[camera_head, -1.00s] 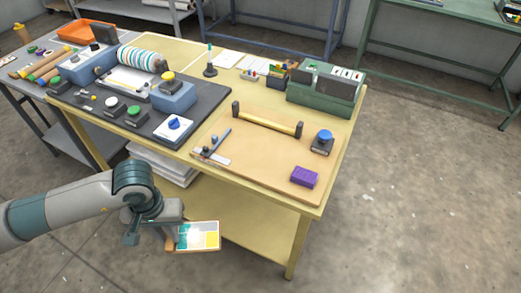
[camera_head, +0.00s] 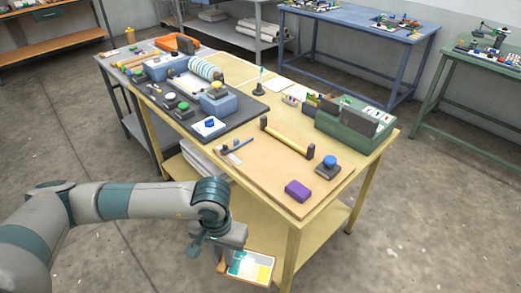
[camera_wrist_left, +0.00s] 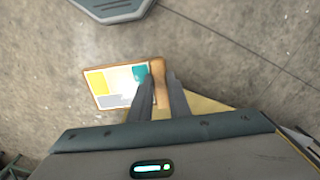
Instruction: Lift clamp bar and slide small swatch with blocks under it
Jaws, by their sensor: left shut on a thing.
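My left gripper (camera_head: 223,264) is shut on the wooden edge of a small board with coloured swatches (camera_head: 262,268). It holds the board in front of the table, below its top. In the left wrist view, the fingers (camera_wrist_left: 157,84) close on the wooden handle side of the swatch board (camera_wrist_left: 108,84). A yellow clamp bar with black ends (camera_head: 288,138) stands on a tan panel on the table. A purple block (camera_head: 298,191) and a dark block with a blue knob (camera_head: 328,168) stand in front of and right of the bar. My right gripper is not in view.
The yellow table (camera_head: 344,200) has a lower shelf. A green case (camera_head: 352,122) stands at the back right. A small ruler-like piece (camera_head: 229,157) lies left of the bar. Open floor lies in front.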

